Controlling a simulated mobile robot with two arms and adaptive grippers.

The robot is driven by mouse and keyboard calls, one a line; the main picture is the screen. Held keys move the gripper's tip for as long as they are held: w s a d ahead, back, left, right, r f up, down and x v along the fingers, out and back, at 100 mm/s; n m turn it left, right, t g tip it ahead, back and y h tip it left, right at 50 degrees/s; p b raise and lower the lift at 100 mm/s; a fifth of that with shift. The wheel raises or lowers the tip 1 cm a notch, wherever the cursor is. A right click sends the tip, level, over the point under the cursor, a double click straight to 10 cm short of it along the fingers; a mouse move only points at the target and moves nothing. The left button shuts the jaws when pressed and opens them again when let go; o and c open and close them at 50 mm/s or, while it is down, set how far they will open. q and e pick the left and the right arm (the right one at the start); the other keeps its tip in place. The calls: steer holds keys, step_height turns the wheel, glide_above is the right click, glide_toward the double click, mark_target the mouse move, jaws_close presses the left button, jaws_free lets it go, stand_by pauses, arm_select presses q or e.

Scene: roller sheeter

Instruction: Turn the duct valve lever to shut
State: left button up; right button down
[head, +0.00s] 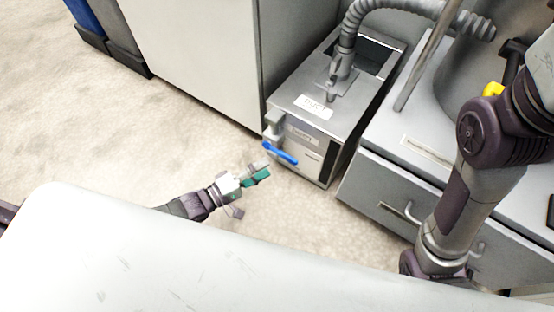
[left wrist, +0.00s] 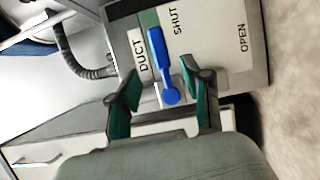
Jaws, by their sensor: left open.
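The blue valve lever (head: 281,153) is on the front of the grey metal duct box (head: 312,133), near its left edge. In the left wrist view the blue lever (left wrist: 158,55) lies beside the DUCT label (left wrist: 141,56), with one end near the word SHUT (left wrist: 175,22). The word OPEN (left wrist: 243,38) is farther right on the panel. My left gripper (head: 264,168) is open and empty, just in front of and below the lever. In the left wrist view the lever shows between its green-padded fingers (left wrist: 163,78); contact is not visible. My right gripper is not in view.
A ribbed grey hose (head: 375,8) runs to a fitting on top of the duct box. A grey drawer cabinet (head: 380,185) stands close on the right and a pale cabinet (head: 195,50) behind on the left. The floor (head: 110,140) left of the box is clear.

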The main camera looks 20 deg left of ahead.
arm_select(q)
steer(key=v, duration=0.3)
steer(key=shift+s+a, duration=0.25)
steer(key=shift+s, duration=0.05)
steer(key=shift+d+r, duration=0.1)
